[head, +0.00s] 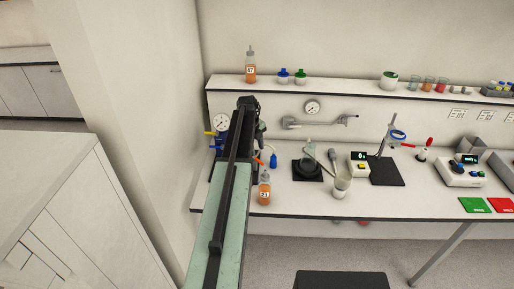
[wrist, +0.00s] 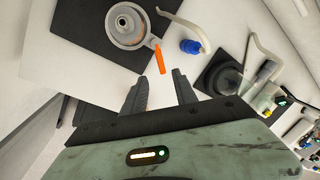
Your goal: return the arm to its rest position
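My arm reaches forward over the left end of the white bench (head: 400,201) in the head view, and its far end lies in front of dark equipment there. I cannot make out the fingers in the head view. In the wrist view my gripper (wrist: 160,92) shows two dark fingers apart, with nothing held between them. A grey round fitting with an orange lever (wrist: 160,58) lies just beyond the fingertips. The orange juice bottle labelled 21 (head: 264,190) stands upright on the bench, close to the right of my arm. Another labelled bottle (head: 250,72) stands on the shelf.
The shelf (head: 340,88) runs behind the bench and holds small flasks and beakers. A beaker (head: 341,185), a scale (head: 360,164) and a dark stand plate (head: 387,172) stand to the right. A wall pillar (head: 150,110) and a white cabinet (head: 75,215) are left of my arm.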

